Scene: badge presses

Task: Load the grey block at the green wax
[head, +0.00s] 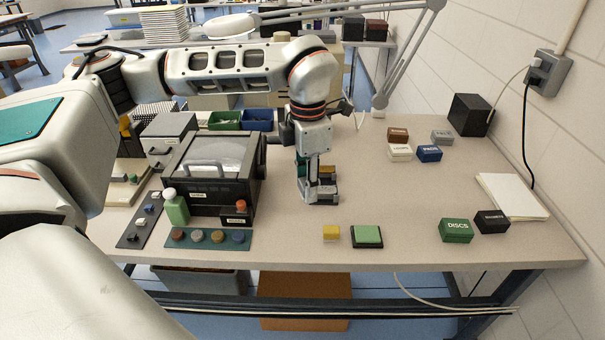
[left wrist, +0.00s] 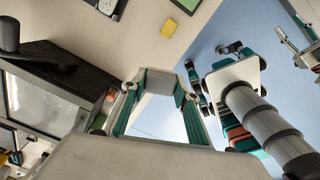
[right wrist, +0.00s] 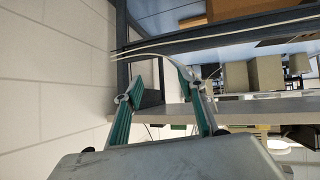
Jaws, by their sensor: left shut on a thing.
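My left gripper (head: 321,196) points down over the table, right of the dark press (head: 208,205). In the left wrist view its fingers (left wrist: 157,90) are shut on a light grey block (left wrist: 160,78). In the head view the fingers mostly hide the block. A green pad in a black frame (head: 367,236) lies at the table's front. My right gripper (right wrist: 160,93) is open and empty by the table's edge in the right wrist view.
A yellow block (head: 331,233) lies beside the green pad. A green bottle (head: 176,208) stands at the press's left front. A green box (head: 456,231) and black box (head: 492,222) sit at the front right. The table's middle right is clear.

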